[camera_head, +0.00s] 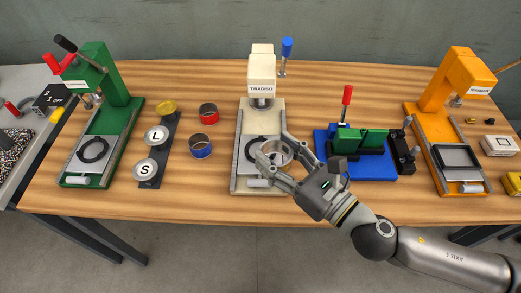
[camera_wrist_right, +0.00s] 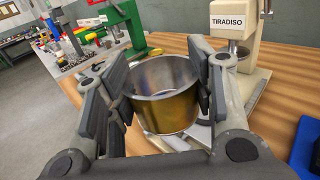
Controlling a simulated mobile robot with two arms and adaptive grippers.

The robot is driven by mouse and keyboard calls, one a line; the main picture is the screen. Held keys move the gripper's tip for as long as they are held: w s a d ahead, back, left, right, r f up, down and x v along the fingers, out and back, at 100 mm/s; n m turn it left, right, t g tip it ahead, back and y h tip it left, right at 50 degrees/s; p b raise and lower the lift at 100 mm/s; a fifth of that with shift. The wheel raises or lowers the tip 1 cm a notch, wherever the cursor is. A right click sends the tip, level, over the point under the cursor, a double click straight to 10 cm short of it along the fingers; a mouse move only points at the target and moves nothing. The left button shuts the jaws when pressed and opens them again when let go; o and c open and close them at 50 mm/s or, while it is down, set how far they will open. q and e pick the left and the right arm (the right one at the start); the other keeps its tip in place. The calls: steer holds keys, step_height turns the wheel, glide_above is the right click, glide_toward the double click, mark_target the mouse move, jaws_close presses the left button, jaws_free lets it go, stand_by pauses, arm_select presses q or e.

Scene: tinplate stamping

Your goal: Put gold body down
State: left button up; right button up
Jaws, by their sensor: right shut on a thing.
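The gold body (camera_wrist_right: 165,95) is an open, round metal ring, gold outside and silver inside. My right gripper (camera_wrist_right: 163,92) is shut on it, with a finger pad on each side. In the head view the gold body (camera_head: 277,152) is over the base of the cream press labelled TIRADISO (camera_head: 262,80), near the dark ring (camera_head: 254,148) on its plate. I cannot tell whether it touches the plate. My left gripper is not in view.
Left of the cream press are a red body (camera_head: 208,113), a blue body (camera_head: 200,147) and a dark strip (camera_head: 156,175) with L and S discs. A green press (camera_head: 93,110) stands at left. A blue fixture (camera_head: 352,165) and an orange press (camera_head: 452,110) stand at right.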

steer(key=a+n+g+y, duration=0.3)
steer(key=g, duration=0.1)
steer(key=shift+s, duration=0.25)
steer(key=shift+s+a+n+g+y, duration=0.15)
steer(key=shift+n+g+y, duration=0.4)
steer(key=shift+g, duration=0.45)
steer(key=shift+n, duration=0.25)
